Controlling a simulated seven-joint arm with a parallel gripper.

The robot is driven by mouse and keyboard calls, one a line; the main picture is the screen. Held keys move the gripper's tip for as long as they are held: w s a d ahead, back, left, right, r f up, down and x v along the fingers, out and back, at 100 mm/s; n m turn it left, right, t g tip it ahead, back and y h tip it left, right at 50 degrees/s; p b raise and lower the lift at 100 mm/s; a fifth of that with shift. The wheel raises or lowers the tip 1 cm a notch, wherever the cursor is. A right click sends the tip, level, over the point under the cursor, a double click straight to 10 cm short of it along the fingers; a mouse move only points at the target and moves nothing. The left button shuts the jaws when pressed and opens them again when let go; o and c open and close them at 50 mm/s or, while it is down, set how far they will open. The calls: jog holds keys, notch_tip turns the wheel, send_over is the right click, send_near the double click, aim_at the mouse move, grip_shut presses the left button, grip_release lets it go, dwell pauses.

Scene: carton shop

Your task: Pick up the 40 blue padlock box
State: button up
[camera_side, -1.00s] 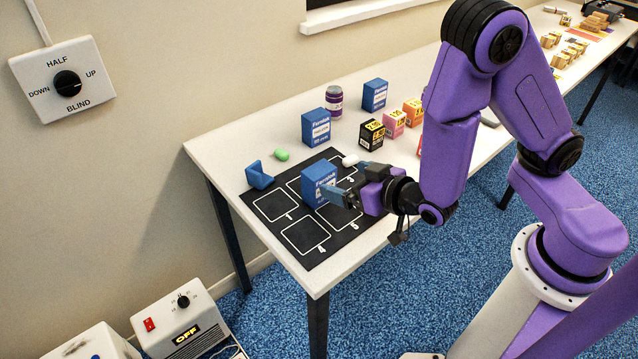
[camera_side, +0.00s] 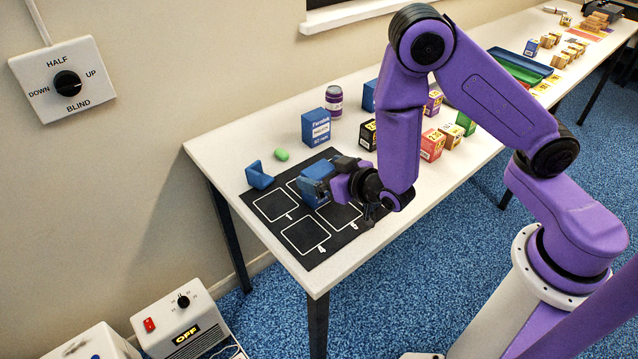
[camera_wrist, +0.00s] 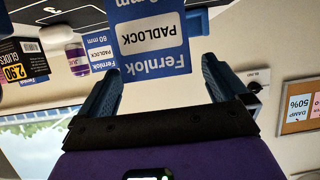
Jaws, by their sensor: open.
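A blue Fernlok padlock box (camera_side: 317,169) stands on the black mat (camera_side: 326,242), partly covered by my gripper (camera_side: 325,186). In the wrist view the same blue box (camera_wrist: 152,62) shows its Fernlok PADLOCK label; its size number is cut off by the top edge. My gripper (camera_wrist: 162,66) is open, its blue fingers to the left and right of the box's near end. I cannot tell whether they touch it. Another blue padlock box (camera_side: 316,127) stands behind the mat, and a third (camera_side: 370,95) is farther back, partly hidden by my arm.
A purple jar (camera_side: 334,101), a green rounded item (camera_side: 281,155) and a blue angled holder (camera_side: 258,176) are around the mat. A black box (camera_side: 368,135) and a red box (camera_side: 432,145) stand to the right. The mat's front squares are empty.

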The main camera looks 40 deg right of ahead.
aim_at(314, 170)
jog(key=shift+x, duration=2.1)
jog(key=shift+d, duration=0.15)
jog(key=c, duration=1.1)
